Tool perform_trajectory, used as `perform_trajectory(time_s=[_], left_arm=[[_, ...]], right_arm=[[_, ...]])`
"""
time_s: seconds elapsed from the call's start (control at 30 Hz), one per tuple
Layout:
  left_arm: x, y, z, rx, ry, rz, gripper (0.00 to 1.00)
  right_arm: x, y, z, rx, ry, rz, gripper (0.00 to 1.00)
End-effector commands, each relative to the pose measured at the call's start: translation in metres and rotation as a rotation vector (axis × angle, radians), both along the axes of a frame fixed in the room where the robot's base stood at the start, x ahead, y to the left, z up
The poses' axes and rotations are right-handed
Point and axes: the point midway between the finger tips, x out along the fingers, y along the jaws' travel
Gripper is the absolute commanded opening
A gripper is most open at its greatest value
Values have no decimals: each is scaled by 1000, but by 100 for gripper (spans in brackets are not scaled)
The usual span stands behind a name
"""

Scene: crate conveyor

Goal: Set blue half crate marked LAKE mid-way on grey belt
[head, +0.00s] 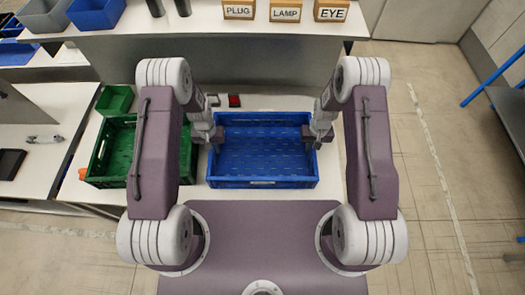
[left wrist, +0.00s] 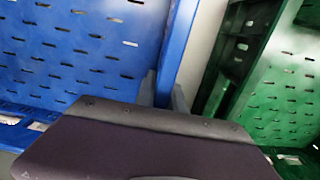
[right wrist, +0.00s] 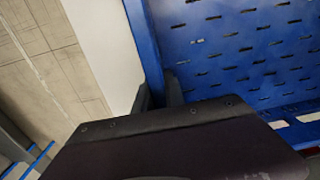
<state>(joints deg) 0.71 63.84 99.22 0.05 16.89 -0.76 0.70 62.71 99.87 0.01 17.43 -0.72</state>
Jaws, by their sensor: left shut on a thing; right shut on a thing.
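The blue crate (head: 262,183) is upright and empty in front of me, over the white table top. A small pale label sits on its near wall, too small to read. My left gripper (head: 216,143) is shut on the crate's left wall; the wall (left wrist: 180,45) runs between its fingers in the left wrist view. My right gripper (head: 311,143) is shut on the right wall (right wrist: 145,45), which also shows between its fingers in the right wrist view. I cannot tell whether the crate touches the table. I cannot make out a grey belt.
A green crate (head: 112,180) stands close on the left, with a small green bin (head: 115,100) behind it. A red button (head: 234,100) is behind the blue crate. Boxes marked PLUG (head: 238,10), LAMP (head: 286,13) and EYE (head: 331,12) stand on the far table. Open floor is on the right.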

Motion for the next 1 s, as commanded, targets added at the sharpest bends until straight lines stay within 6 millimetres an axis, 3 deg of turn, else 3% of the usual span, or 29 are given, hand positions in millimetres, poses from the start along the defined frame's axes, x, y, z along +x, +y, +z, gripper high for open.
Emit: perform_trajectory(time_s=[0.53, 1.0], left_arm=[[0, 0, 4, 0, -1, 0, 0], [0, 0, 53, 0, 0, 0, 0]], right_arm=[[1, 0, 4, 0, -2, 0, 0], [0, 0, 53, 0, -1, 0, 0]])
